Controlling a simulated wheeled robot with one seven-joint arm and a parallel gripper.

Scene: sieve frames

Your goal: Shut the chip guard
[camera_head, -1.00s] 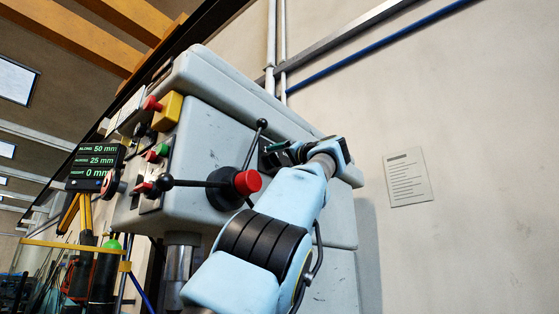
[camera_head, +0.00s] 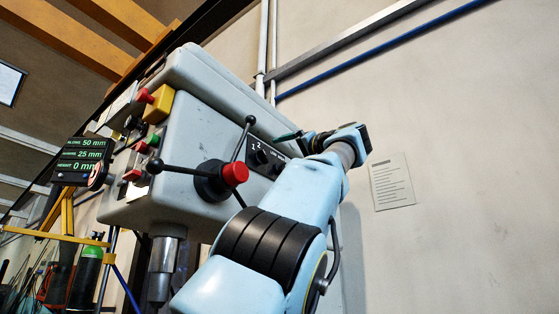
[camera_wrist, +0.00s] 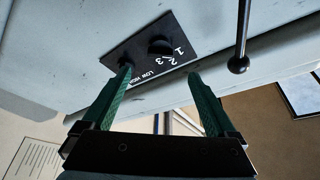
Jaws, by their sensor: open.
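I cannot make out a chip guard in either view. The grey machine head (camera_head: 195,125) fills the middle of the head view, with a metal quill (camera_head: 162,268) below it. My gripper (camera_head: 288,137) is raised at the right side of the machine head, near the black dial plate (camera_head: 262,157). In the wrist view my gripper (camera_wrist: 161,80) has two green fingers spread wide with nothing between them. Beyond the fingers, the dial plate (camera_wrist: 140,58) shows with a speed knob and LOW HIGH lettering. Whether a fingertip touches the machine I cannot tell.
A feed handle with a red hub (camera_head: 235,174) and black-knobbed spokes sticks out from the machine head. One ball knob (camera_wrist: 238,65) shows right of my fingers. A position readout (camera_head: 80,160) stands at the left. The wall with a notice (camera_head: 391,182) lies at the right.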

